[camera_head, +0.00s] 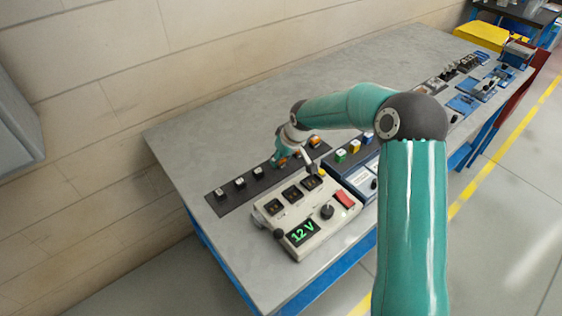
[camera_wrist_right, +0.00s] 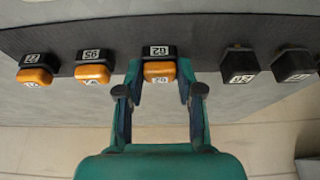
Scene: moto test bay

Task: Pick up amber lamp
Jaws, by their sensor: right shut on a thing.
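Several amber lamps sit in a row on a dark strip (camera_head: 233,192). In the right wrist view, the amber lamp marked 62 (camera_wrist_right: 159,70) is between the two fingers of my right gripper (camera_wrist_right: 160,92). That gripper is shut on it, and the lamp still appears to be at its place in the row. Two more amber lamps, one marked 95 (camera_wrist_right: 93,72) and one marked 22 (camera_wrist_right: 35,75), stand to its left there. My left gripper is not in view.
Black blocks with labels (camera_wrist_right: 238,65) stand on the strip beside the held lamp. A beige test box (camera_head: 300,240) showing 12 V lies in front of the strip. Green, yellow and blue pieces (camera_head: 341,156) stand to the right. The grey bench top (camera_head: 230,125) behind is clear.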

